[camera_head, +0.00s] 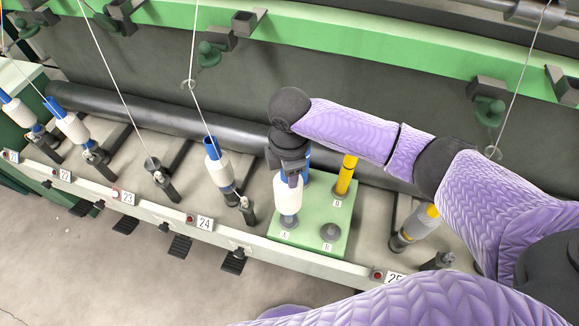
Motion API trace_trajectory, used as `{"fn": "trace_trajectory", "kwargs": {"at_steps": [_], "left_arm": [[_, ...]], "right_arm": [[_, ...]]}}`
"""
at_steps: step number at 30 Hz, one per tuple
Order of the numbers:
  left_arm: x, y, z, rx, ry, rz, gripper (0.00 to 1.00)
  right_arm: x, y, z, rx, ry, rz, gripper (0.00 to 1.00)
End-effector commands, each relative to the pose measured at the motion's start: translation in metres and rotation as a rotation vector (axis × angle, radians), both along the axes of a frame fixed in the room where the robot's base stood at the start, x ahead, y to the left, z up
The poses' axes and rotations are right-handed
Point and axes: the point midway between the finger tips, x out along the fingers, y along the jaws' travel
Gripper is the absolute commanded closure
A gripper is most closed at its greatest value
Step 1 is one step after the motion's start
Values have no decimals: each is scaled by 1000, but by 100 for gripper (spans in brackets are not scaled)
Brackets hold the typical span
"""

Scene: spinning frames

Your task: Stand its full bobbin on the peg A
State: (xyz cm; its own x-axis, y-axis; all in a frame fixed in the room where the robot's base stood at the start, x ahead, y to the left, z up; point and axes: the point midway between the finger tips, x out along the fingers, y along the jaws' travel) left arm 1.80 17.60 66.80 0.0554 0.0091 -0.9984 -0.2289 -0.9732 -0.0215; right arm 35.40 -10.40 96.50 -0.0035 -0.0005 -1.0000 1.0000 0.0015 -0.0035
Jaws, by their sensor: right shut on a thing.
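My right gripper (290,178) points down over the green block (308,236) and is shut on the upper end of a full bobbin (288,196) with white yarn. The bobbin is upright. Its lower end is at the grey peg A (288,222), at the block's front left corner. I cannot tell whether it rests fully down on the peg. The gripper hides the bobbin's top. My left gripper is not in view.
Peg B (330,232) is bare. A yellow tube (346,176) stands at D, and a blue tube (307,163) shows partly behind my gripper. A white bobbin (219,166) on the frame is left of the block. A grey-and-yellow bobbin (412,228) is to the right.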

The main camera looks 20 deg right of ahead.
Motion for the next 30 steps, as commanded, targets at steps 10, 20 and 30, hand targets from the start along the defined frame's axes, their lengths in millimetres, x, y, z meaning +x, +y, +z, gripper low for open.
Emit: {"fn": "trace_trajectory", "kwargs": {"at_steps": [10,20,30], "left_arm": [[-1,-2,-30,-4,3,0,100],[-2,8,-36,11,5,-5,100],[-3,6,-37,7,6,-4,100]], "right_arm": [[0,0,-26,1,0,-1,100],[0,0,-51,1,1,-1,100],[0,0,-54,2,-1,-1,100]]}}
